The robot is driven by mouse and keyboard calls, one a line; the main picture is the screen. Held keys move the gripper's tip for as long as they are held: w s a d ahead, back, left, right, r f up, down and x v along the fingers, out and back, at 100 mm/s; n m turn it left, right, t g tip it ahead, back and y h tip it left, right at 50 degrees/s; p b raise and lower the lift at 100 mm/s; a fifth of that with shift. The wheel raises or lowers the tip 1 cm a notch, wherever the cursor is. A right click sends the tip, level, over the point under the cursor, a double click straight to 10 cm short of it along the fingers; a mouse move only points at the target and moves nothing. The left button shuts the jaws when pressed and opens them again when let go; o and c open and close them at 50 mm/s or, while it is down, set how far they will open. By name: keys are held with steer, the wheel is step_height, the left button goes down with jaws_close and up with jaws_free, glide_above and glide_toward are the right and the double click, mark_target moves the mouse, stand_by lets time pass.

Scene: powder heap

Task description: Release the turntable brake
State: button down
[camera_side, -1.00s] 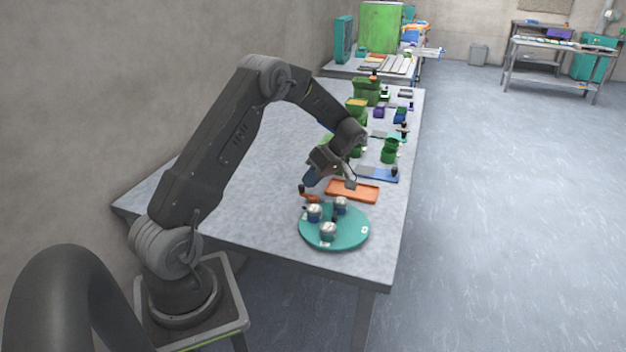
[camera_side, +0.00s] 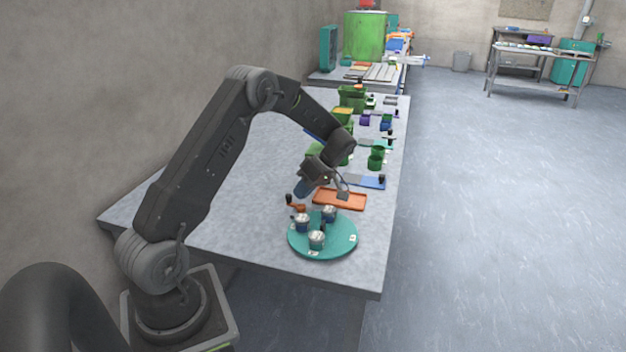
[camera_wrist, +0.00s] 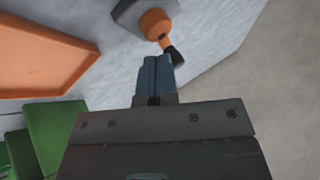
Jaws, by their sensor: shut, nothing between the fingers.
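The teal turntable (camera_side: 348,252) lies near the table's front end, with three metal-topped cups (camera_side: 316,240) on it. The brake, an orange lever (camera_side: 298,208) with a black knob (camera_side: 289,199), stands at its back left edge. My gripper (camera_side: 301,192) points down just right of the knob and above the lever. In the wrist view, my gripper's blue fingers (camera_wrist: 154,64) are pressed together with nothing between them. The orange lever (camera_wrist: 155,24) and its black knob (camera_wrist: 175,56) are just beyond the tips, the knob to their right. I cannot tell whether they touch.
An orange tray (camera_side: 340,205) lies behind the turntable, close to my gripper. A blue tray (camera_side: 366,182) and several green containers (camera_side: 376,160) stand farther back along the table. The table left of the brake is clear.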

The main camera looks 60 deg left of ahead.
steer(key=w, duration=0.1)
steer(key=w+a, duration=0.1)
steer(key=w, duration=0.1)
steer(key=shift+w, duration=0.15)
steer(key=v, duration=1)
steer(key=shift+w, duration=0.1)
